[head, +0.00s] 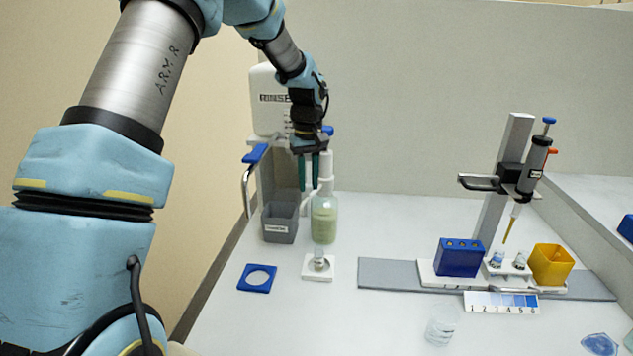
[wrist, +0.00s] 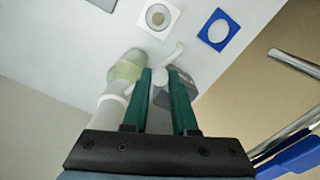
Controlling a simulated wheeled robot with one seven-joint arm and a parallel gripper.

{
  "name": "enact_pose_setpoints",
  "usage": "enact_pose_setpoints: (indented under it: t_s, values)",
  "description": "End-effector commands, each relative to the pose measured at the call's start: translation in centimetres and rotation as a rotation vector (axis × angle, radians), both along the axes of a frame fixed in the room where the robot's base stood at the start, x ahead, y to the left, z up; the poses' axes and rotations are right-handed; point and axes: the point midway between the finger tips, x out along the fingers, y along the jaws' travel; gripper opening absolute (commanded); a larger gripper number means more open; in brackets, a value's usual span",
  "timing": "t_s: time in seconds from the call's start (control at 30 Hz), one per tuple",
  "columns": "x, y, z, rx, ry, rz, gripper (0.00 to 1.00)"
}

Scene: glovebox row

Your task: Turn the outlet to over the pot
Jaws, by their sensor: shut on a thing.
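The outlet (wrist: 170,58) is a white spout that shows between my fingertips in the wrist view. Its free end points up and right there, over the gap beside the grey open pot (head: 279,223). My gripper (wrist: 160,80) is shut on the outlet, its two green fingers at either side of it. In the head view my gripper (head: 308,188) hangs in front of the white dispenser, above and between the grey pot and a green-filled bottle (head: 324,222). In the wrist view my fingers partly hide the grey pot (wrist: 198,77).
A blue ring mat (head: 257,278) and a white mat (head: 310,274) bearing a small vessel lie in front. A blue lever and metal handle (head: 248,185) stand at left. A pipette stand (head: 500,195) is at right.

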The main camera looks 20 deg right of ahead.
Motion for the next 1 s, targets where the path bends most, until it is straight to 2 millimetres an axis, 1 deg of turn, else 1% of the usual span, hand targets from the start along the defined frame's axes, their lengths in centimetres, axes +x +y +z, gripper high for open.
enact_pose_setpoints:
  t_s: [0.13,0.43,0.47,0.7,0.73,1.0]
  values:
    - [0.54,0.35,0.08,-0.002,-0.003,-0.058,0.00]
    - [0.59,0.37,0.08,-0.002,-0.003,-0.066,0.00]
    - [0.59,0.36,0.08,-0.002,-0.003,-0.066,0.27]
    - [0.55,0.38,0.05,-0.001,-0.002,-0.065,0.54]
    - [0.55,0.38,0.05,-0.001,-0.002,-0.065,0.57]
    - [0.54,0.39,0.15,-0.001,-0.002,-0.065,0.57]
